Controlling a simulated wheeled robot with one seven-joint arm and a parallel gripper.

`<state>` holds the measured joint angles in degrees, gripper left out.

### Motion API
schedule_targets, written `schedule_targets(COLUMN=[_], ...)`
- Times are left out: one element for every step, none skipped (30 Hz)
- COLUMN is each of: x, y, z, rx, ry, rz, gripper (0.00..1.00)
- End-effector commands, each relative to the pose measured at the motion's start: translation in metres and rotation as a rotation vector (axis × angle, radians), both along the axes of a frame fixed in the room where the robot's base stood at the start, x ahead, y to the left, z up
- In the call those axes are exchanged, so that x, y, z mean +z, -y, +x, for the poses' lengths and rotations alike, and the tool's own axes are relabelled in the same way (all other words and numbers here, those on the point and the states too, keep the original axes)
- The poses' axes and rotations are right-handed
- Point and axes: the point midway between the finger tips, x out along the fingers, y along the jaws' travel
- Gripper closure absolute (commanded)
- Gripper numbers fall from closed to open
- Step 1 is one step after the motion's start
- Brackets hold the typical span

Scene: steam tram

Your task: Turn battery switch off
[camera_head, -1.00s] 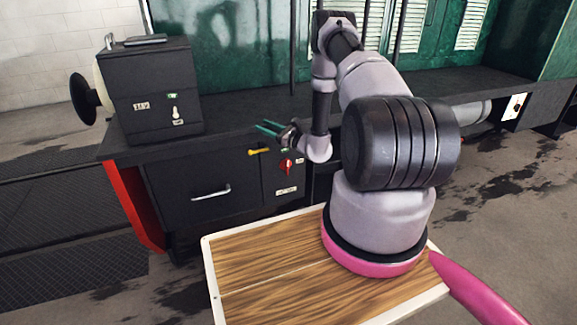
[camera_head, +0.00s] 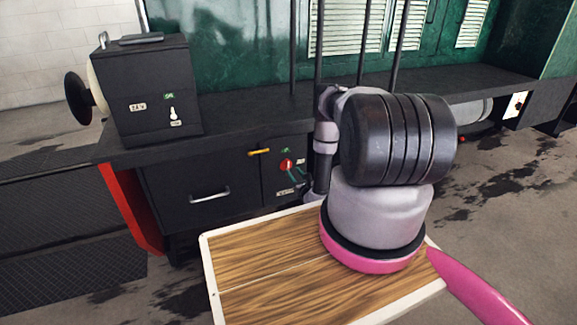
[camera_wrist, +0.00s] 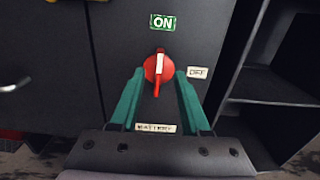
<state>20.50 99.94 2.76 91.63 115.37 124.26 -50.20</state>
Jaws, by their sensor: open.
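The red rotary switch (camera_head: 286,165) sits on the black cabinet front, with a green label above it and a white one to its right. In the wrist view the red knob (camera_wrist: 158,67) has a white mark on its upper part, pointing up toward the green ON label (camera_wrist: 163,22). The OFF label (camera_wrist: 198,72) is to the right, and a partly blurred name label (camera_wrist: 156,128) is below. My gripper (camera_wrist: 159,75) is open, its two green fingers to the left and right of the knob. I cannot tell whether they touch it.
A yellow handle (camera_head: 259,152) is left of the switch, above a drawer with a silver handle (camera_head: 210,194). A black box (camera_head: 155,90) with its own small switch stands on the bench. Open shelves (camera_wrist: 277,75) are right of the panel.

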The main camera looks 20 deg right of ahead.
Motion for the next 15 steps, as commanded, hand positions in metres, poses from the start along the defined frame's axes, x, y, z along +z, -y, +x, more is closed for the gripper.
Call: schedule_targets(x=[0.001, 0.001, 0.001, 0.001, 0.001, 0.001, 0.001, 0.000, 0.000, 0.000, 0.000, 0.000, 0.000, 0.000, 0.000], y=[0.000, 0.000, 0.000, 0.000, 0.000, 0.000, 0.000, -0.001, -0.001, -0.001, 0.000, 0.000, -0.001, -0.001, 0.000], z=[0.011, 0.017, 0.024, 0.030, 0.035, 0.041, 0.045, 0.049, 0.054, 0.056, 0.059, 0.062, 0.063, 0.064, 0.065], rx=[0.000, 0.000, 0.001, 0.001, 0.000, 0.001, 0.000, 0.002, 0.002, 0.002, 0.001, 0.001, 0.002, 0.002, 0.001], ry=[0.003, 0.003, 0.003, 0.003, 0.002, 0.002, 0.002, 0.001, 0.002, 0.000, 0.000, 0.000, 0.000, 0.000, -0.001], rz=[-0.001, 0.000, -0.001, 0.000, -0.001, 0.000, 0.000, 0.000, 0.000, 0.000, 0.000, 0.001, 0.001, 0.001, 0.001], gripper=[0.54, 0.54, 0.54, 0.54, 0.54, 0.54, 0.54, 0.54, 0.54, 0.54, 0.54, 0.54, 0.54, 0.54, 0.54])
